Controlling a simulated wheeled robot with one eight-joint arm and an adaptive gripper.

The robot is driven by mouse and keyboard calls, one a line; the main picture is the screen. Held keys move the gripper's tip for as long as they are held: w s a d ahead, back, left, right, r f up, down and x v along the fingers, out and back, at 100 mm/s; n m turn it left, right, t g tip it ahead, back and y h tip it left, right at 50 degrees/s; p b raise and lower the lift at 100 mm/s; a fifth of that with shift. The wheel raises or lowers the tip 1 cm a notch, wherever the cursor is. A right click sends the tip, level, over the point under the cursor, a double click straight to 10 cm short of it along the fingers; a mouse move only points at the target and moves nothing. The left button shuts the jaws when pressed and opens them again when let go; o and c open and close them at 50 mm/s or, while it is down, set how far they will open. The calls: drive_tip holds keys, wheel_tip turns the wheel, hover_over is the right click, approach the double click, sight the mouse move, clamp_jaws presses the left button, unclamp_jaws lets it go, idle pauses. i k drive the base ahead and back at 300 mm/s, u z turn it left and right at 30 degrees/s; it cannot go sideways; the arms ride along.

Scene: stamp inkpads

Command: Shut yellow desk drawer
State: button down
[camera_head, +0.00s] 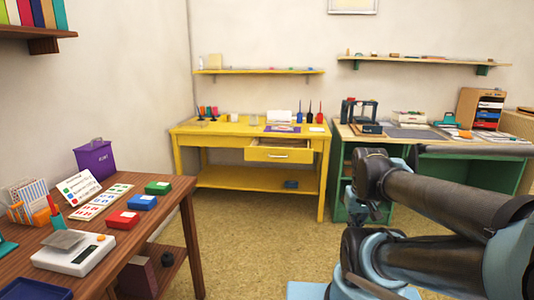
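The yellow desk (222,141) stands against the back wall, left of centre. Its drawer (264,155), with a pale handle on the front, is under the right part of the desktop. The drawer is pulled out, and part of its inside shows above the front panel. Its depth of opening is hard to judge from here. My dark arm links fill the lower right, apart from the drawer and nearer the camera. I cannot make out my gripper or its fingers in this view.
A brown table (178,205) with inkpads, a scale and a purple box stands at the near left. A green-framed desk (346,190) stands right of the yellow desk. The speckled floor (250,240) in front of the drawer is clear.

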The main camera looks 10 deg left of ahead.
sight(261, 149)
drive_tip(key=i, duration=1.65)
